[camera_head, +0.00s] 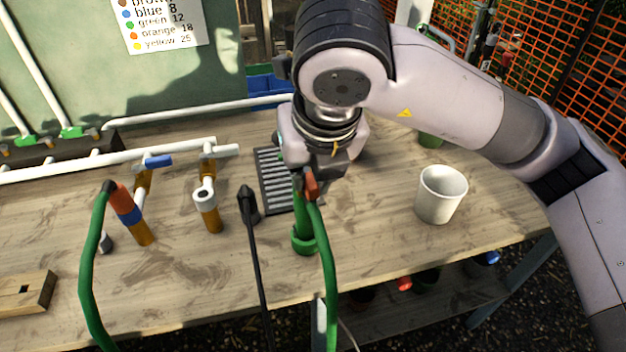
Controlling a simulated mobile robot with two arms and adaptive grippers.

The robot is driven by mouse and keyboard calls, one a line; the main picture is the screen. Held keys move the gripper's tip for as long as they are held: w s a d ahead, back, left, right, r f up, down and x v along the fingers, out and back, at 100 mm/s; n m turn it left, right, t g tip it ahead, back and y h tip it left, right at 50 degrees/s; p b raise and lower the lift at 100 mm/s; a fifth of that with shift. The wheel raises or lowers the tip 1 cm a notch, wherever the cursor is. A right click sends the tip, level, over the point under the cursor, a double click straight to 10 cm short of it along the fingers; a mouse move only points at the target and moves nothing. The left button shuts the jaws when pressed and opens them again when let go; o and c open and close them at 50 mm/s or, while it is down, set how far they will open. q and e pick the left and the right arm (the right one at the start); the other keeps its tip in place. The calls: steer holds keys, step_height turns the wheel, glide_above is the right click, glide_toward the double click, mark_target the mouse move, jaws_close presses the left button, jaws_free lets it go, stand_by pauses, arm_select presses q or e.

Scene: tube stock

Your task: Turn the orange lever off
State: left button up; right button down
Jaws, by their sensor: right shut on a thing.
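An orange-red lever (311,184) shows at the top of a green upright fitting (303,239) near the front middle of the workbench. A green hose (329,265) runs down from beside it. My right gripper (307,173) reaches down from above and is shut at the lever, with its dark fingers around the top of the fitting. The fingers hide part of the lever, so its exact angle is hard to tell. My left gripper is not in view.
A white mug (440,194) stands on the bench to the right. A black cable plug (248,205), a brass tap (207,206), and a blue-handled valve (156,162) stand to the left. A dark grate (275,190) lies behind the fitting. A wooden block (25,293) lies front left.

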stand_by(0.5)
steer(key=c, duration=1.6)
jaws_free()
steer(key=shift+o, duration=0.2)
steer(key=shift+r, duration=0.15)
steer(key=v, duration=1.1)
steer(key=shift+s+r, duration=0.2)
steer(key=shift+r, duration=0.1)
steer(key=shift+d, duration=0.1)
